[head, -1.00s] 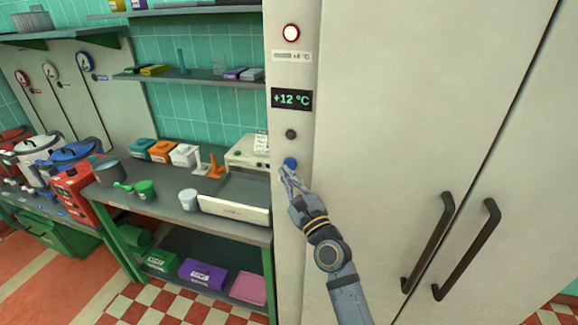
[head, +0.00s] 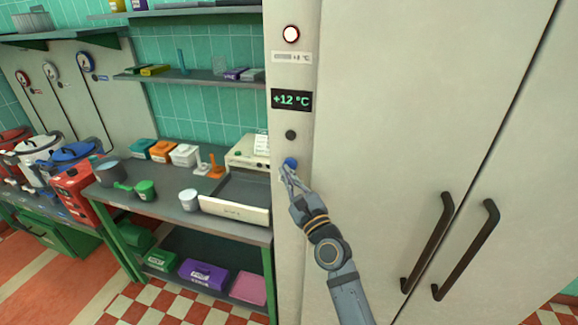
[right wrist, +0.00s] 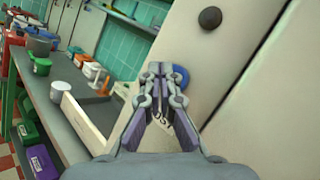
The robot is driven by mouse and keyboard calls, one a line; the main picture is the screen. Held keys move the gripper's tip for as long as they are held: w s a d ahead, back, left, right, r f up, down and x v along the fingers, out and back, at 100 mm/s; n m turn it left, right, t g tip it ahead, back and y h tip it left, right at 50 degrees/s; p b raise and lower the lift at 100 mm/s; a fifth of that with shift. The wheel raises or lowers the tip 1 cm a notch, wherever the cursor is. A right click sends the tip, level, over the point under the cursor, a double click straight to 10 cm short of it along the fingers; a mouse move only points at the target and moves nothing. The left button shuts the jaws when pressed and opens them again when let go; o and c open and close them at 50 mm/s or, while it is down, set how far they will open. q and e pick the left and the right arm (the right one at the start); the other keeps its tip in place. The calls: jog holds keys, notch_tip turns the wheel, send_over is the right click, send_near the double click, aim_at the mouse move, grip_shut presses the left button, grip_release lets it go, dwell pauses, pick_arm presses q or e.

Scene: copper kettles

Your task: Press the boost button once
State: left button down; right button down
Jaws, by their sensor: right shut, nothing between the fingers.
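The blue button (head: 290,162) is on the narrow pale panel at the left of the tall cabinet. A dark round knob (head: 291,134) sits above it, and a display (head: 291,100) reading +12 °C is higher up. My right gripper (head: 285,172) is shut and empty, its fingertips at the lower left of the blue button. In the right wrist view the blue button (right wrist: 181,77) is partly hidden behind the fingertips (right wrist: 159,70). I cannot tell whether they touch it. My left gripper is not in view.
The cabinet doors have two dark handles (head: 428,240) at the right. Left of the panel stands a counter (head: 165,204) with a shallow tray (head: 235,207), cups and small boxes. Shelves (head: 200,77) hang on the tiled wall above it.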

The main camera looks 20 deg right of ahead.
jog(key=shift+w+d, duration=0.4)
jog(key=shift+w, duration=0.1)
dwell(0.8)
jog(key=shift+s+a, duration=0.5)
jog(key=shift+s, duration=0.2)
jog(key=s+a, duration=0.1)
jog(key=s+b, duration=0.1)
jog(key=s+a+b, duration=0.1)
jog(key=s, duration=0.1)
jog(key=shift+s+a+f, duration=0.1)
jog(key=shift+a+f, duration=0.05)
jog(key=shift+a, duration=0.2)
dwell(0.7)
